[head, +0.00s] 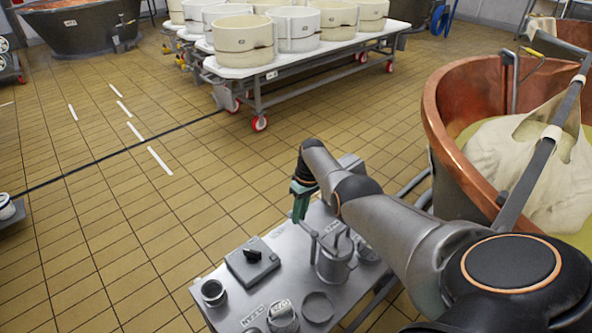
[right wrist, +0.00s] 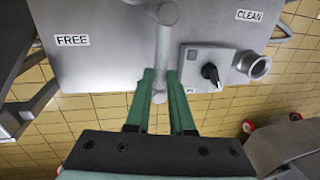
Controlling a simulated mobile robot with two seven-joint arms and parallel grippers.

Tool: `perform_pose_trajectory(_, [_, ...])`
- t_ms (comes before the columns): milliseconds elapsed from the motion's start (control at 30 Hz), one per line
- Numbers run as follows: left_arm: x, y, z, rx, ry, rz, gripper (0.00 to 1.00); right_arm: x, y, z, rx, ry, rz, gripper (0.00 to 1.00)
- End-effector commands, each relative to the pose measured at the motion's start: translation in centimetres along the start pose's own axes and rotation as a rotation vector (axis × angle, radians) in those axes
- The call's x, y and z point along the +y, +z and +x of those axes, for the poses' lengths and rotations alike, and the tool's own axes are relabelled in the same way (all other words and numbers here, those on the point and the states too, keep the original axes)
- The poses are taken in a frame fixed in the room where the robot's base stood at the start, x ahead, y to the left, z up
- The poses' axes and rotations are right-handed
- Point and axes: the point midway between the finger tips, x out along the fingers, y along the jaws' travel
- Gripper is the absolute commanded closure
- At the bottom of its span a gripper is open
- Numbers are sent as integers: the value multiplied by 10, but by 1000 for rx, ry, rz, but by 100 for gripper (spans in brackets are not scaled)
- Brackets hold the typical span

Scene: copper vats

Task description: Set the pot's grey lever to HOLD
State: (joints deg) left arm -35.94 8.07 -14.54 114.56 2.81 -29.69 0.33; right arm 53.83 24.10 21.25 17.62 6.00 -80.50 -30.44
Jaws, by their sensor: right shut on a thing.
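The metal pot (head: 333,264) stands on the grey table, with a grey lever (head: 309,230) reaching out from its top toward the left. My right gripper (head: 300,213) is at the lever's outer end, fingers pointing down. In the right wrist view its green fingers (right wrist: 164,82) are shut on the grey lever (right wrist: 164,48), one on each side of the bar. The pot's body is mostly out of the wrist view. I cannot read a HOLD mark in either view. My left gripper is not in view.
The table (head: 215,277) also holds a box with a black knob (head: 262,254), a small cup (head: 213,292) and round lids. FREE (right wrist: 73,40) and CLEAN (right wrist: 249,15) labels show. A copper vat (head: 452,150) stands right; a cart (head: 290,68) with white tubs stands behind.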

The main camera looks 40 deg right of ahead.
Motion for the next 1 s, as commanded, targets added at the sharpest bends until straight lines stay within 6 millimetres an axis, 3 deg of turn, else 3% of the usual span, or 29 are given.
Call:
perform_pose_trajectory(600, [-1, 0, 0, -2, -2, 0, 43, -4, 1, 2, -12, -4, -47, 100])
perform_pose_trajectory(633, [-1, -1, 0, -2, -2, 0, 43, -4, 1, 2, -12, -4, -47, 78])
perform_pose_trajectory(900, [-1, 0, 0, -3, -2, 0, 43, -3, 1, 1, -10, -2, -45, 49])
perform_pose_trajectory(1000, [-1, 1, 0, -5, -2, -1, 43, -3, 1, 1, -10, -1, -44, 49])
